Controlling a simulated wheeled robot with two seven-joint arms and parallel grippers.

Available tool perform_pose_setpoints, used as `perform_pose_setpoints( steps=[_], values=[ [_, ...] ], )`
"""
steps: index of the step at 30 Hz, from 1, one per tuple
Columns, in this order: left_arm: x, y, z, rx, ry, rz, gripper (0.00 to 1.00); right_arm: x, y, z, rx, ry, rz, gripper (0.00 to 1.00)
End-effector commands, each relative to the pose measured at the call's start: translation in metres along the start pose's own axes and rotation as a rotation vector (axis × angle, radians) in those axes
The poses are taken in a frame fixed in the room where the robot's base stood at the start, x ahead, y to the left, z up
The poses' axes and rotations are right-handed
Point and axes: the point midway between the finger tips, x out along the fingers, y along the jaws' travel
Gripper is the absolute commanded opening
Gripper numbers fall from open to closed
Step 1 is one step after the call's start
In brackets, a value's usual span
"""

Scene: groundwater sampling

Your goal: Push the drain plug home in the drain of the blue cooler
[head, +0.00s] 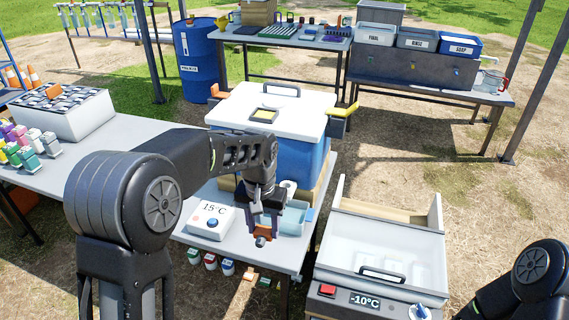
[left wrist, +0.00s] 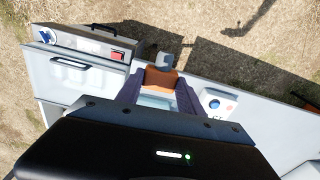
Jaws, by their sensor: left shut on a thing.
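The blue cooler (head: 290,155) stands on the table with its white lid (head: 300,112) shut. My left gripper (head: 262,226) is in front of the cooler, pointing down, above or near the table's front edge. It is shut on a small orange piece with a grey tip, which looks like the drain plug (head: 262,238). In the left wrist view the orange plug (left wrist: 160,79) sits between the two dark fingers. A small white round part (head: 289,185) shows low at the cooler's front, beside my gripper; I cannot tell whether it is the drain. My right gripper is out of view.
A pale blue tray (head: 293,220) lies just right of my left gripper. A white box marked 15°C (head: 211,221) stands to its left. Small bottles (head: 210,262) hang or stand below the table's front edge.

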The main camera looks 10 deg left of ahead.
Motion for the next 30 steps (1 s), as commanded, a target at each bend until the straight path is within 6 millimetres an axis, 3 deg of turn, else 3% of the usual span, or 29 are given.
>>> perform_pose_setpoints(
  steps=[5, 8, 12, 17, 21, 25, 30],
  values=[
    [0.034, 0.003, -0.042, 0.012, 0.135, 0.000, 0.00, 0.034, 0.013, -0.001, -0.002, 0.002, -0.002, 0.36],
    [0.053, 0.007, -0.085, 0.029, 0.319, 0.005, 0.00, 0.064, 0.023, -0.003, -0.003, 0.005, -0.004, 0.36],
    [0.056, 0.008, -0.139, 0.052, 0.633, 0.017, 0.00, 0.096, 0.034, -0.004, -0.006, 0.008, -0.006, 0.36],
    [0.045, 0.005, -0.185, 0.062, 0.994, 0.036, 0.00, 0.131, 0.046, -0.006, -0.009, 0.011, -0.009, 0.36],
    [0.026, 0.000, -0.214, 0.059, 1.290, 0.049, 0.00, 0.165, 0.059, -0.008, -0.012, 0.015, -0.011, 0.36],
    [-0.003, -0.003, -0.226, 0.054, 1.469, 0.052, 0.00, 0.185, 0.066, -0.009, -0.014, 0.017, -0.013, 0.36],
    [-0.023, -0.005, -0.227, 0.048, 1.544, 0.049, 0.00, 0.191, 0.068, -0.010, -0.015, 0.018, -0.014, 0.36]
  ],
)
